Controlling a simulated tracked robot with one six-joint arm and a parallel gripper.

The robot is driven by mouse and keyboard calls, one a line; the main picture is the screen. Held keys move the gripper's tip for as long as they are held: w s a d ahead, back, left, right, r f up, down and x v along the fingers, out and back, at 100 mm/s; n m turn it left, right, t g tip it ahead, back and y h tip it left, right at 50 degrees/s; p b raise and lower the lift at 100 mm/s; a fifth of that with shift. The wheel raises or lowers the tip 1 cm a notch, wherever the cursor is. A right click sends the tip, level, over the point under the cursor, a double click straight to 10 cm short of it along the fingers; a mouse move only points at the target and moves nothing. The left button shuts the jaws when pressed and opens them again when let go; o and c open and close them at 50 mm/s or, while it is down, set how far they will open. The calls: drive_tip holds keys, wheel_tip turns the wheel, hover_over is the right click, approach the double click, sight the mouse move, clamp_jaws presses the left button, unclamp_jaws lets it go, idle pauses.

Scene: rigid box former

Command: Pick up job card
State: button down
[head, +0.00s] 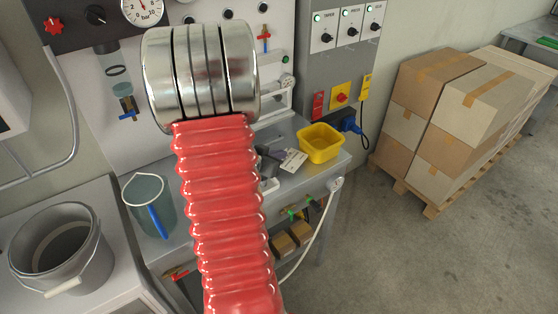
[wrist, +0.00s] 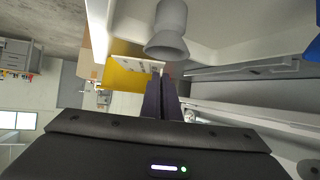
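The job card (head: 294,160) is a small pale card with dark print, by the bench's front edge and left of the yellow bin in the head view. My gripper's dark fingers (head: 273,157) meet its left end, partly hidden behind my red ribbed arm cover. In the wrist view my gripper (wrist: 158,80) has its two fingers close together. A thin pale edge of the job card (wrist: 152,66) shows at their tips, against yellow. The fingers appear shut on the card. I cannot tell whether the card touches the bench.
The yellow bin (head: 320,143) stands just right of the card. A clear jug (head: 150,205) with a blue handle and a grey bucket (head: 62,250) are to the left. A control cabinet (head: 338,65) rises behind. Stacked cartons (head: 470,125) stand on a pallet, with open floor before them.

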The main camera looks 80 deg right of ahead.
wheel_tip(320, 180, up, 8)
drive_tip(key=shift+f, duration=0.15)
drive_tip(key=shift+s, duration=0.15)
idle(0.7)
